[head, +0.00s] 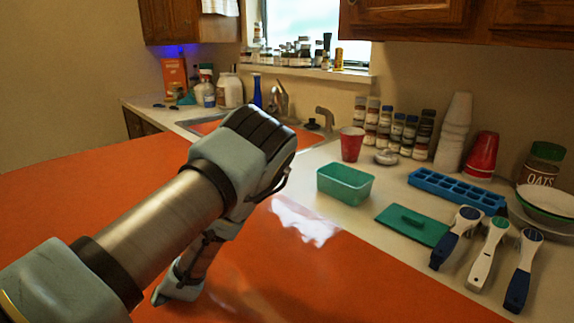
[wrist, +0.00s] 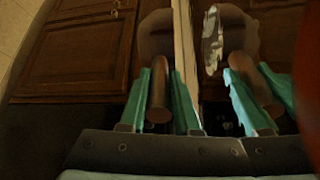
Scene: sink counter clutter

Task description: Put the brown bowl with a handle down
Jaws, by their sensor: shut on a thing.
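My gripper (wrist: 159,75) shows in the wrist view with teal fingers on either side of a brown, rod-like handle (wrist: 158,92). It is shut on that handle.
Dark wooden cabinet doors (wrist: 75,55) fill the wrist background. On the counter stand a green tub (head: 345,185), a red cup (head: 351,144), a blue ice tray (head: 457,190), a green lid (head: 412,225) and several scoop-like tools (head: 488,253). The orange surface at left looks clear.

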